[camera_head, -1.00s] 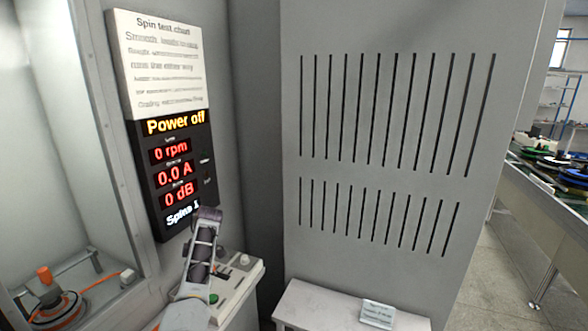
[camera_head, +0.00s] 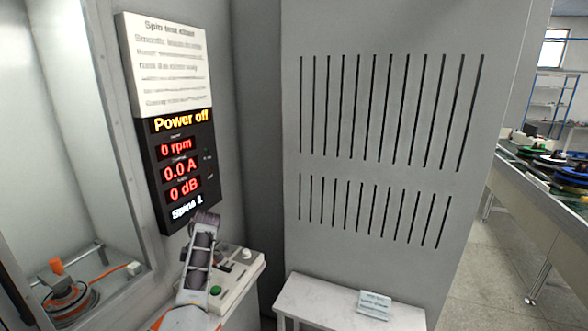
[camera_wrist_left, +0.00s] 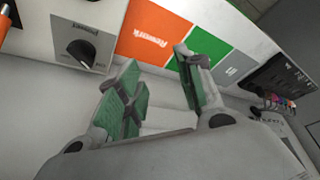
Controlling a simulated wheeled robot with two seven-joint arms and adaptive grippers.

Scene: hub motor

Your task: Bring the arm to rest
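My left arm (camera_head: 199,262) rises from the bottom of the head view, in front of a light control box; its gripper cannot be made out there. In the left wrist view my left gripper (camera_wrist_left: 160,92) is open, with green pads on its fingers and nothing between them. Beyond the fingers is a pale panel with a dark knob (camera_wrist_left: 82,50) at upper left, an orange label reading Rework (camera_wrist_left: 153,36), a green label (camera_wrist_left: 201,62) and a grey label (camera_wrist_left: 234,66). My right gripper is not in view.
The display (camera_head: 181,170) reads Power off, 0 rpm, 0.0 A, 0 dB. The control box (camera_head: 240,272) has a green button (camera_head: 215,291). An orange-based motor fixture (camera_head: 70,296) stands in the bay at left. A white table (camera_head: 325,307) stands before the slotted cabinet (camera_head: 370,125).

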